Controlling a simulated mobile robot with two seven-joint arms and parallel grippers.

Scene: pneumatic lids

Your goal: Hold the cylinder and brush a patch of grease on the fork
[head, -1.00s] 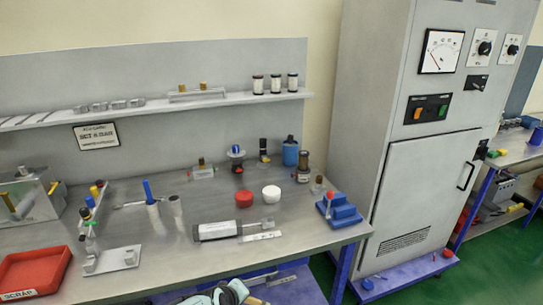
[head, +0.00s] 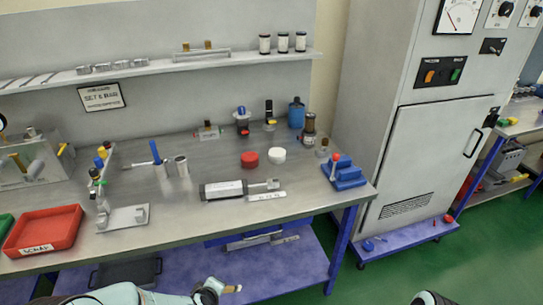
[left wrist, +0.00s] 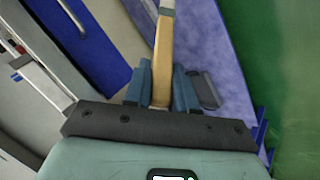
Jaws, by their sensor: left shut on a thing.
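The cylinder (head: 222,190) lies on the bench, dark at its left end with a pale body. Its rod runs right to a small metal fork (head: 272,184). My left gripper (head: 222,290) is at the bottom of the head view, in front of the bench and well apart from the cylinder. In the left wrist view its fingers (left wrist: 161,90) are shut on a tan-handled brush (left wrist: 162,55). A grey-green band shows near the top edge, and the brush's far end is out of frame. My right gripper is not in view.
Red (head: 250,159) and white (head: 277,155) round pots stand behind the cylinder. A blue block (head: 345,176) is at the bench's right end, a red scrap tray (head: 42,231) at the left. A metal stand (head: 125,218) is left of the cylinder. The bench front before the cylinder is clear.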

